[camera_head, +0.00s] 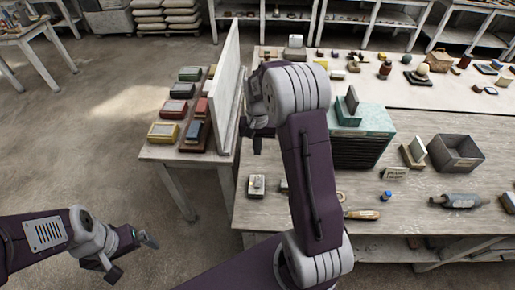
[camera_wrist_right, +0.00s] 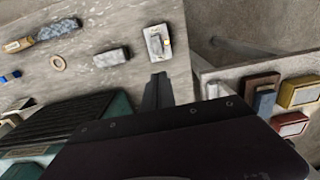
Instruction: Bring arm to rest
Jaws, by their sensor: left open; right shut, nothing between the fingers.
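My right arm (camera_head: 312,180) rises across the middle of the head view and bends over at the top. Its gripper (camera_head: 257,140) points down beside the white upright panel (camera_head: 228,85), above the left end of the workbench (camera_head: 300,215). In the right wrist view the fingers (camera_wrist_right: 158,92) are together with nothing held. My left gripper (camera_head: 132,256) is at the lower left of the head view, over bare floor, with its fingers apart and empty.
A side table (camera_head: 160,152) with several coloured boxes stands left of the panel. On the workbench are a green-topped ribbed case (camera_head: 362,150), a grey open bin (camera_head: 455,153), a small switch plate (camera_head: 257,186) and a grey tool (camera_head: 455,201).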

